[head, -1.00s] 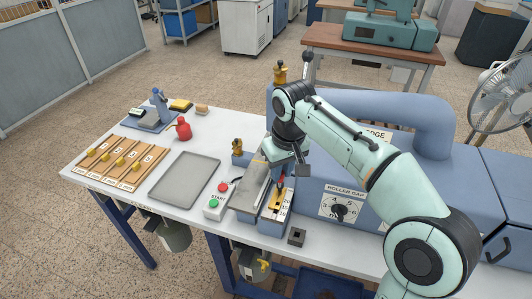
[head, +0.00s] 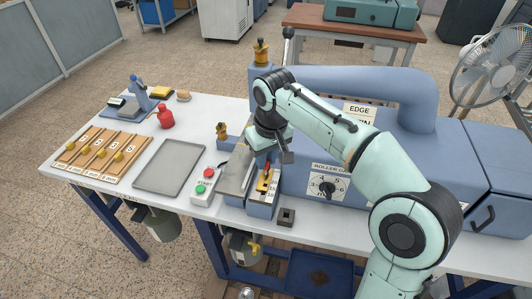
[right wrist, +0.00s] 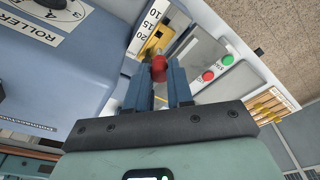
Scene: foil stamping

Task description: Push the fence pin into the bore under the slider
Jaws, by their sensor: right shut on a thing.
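The fence pin has a red knob (right wrist: 160,66), which sits between the two blue fingers of my right gripper (right wrist: 165,85). The gripper is shut on it. In the head view the red pin (head: 267,167) shows just under my right wrist, at the upper end of the yellow slider (head: 263,183). The slider lies on a blue block with a number scale (head: 260,199); it also shows in the right wrist view (right wrist: 153,42). The bore is hidden, and I cannot tell how deep the pin sits. My left gripper is out of view.
The blue machine (head: 300,185) with its roller gap dial stands right of the slider. A start/stop box (head: 202,190) and grey tray (head: 170,166) lie to the left. A small dark square block (head: 287,217) sits near the table's front edge.

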